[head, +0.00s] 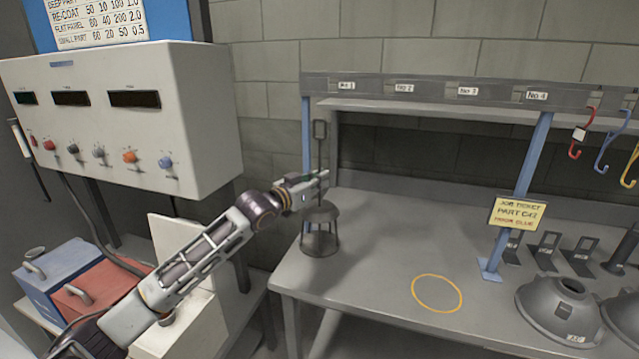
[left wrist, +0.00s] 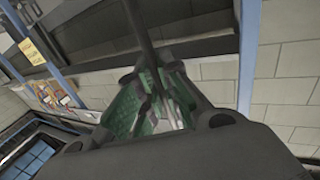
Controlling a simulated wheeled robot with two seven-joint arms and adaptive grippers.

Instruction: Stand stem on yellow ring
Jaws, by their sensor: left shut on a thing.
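The stem (head: 320,228) is a dark grey rod with a loop at the top and a flared, open-legged base. It is upright over the left end of the grey bench; I cannot tell whether its feet touch the top. My left gripper (head: 318,183) is shut on its rod, above the base. In the left wrist view the dark rod (left wrist: 140,30) runs in between the green-padded fingers of my left gripper (left wrist: 160,105). The yellow ring (head: 437,293) is a thin empty outline on the bench top, right of and nearer than the stem. My right gripper is out of view.
Grey domed hoods (head: 560,305) stand right of the ring. A blue post (head: 520,195) with a job ticket (head: 517,212) rises behind them. A numbered rail (head: 430,90) with coloured hooks spans above. A control box (head: 120,120) hangs at left. The bench between stem and ring is clear.

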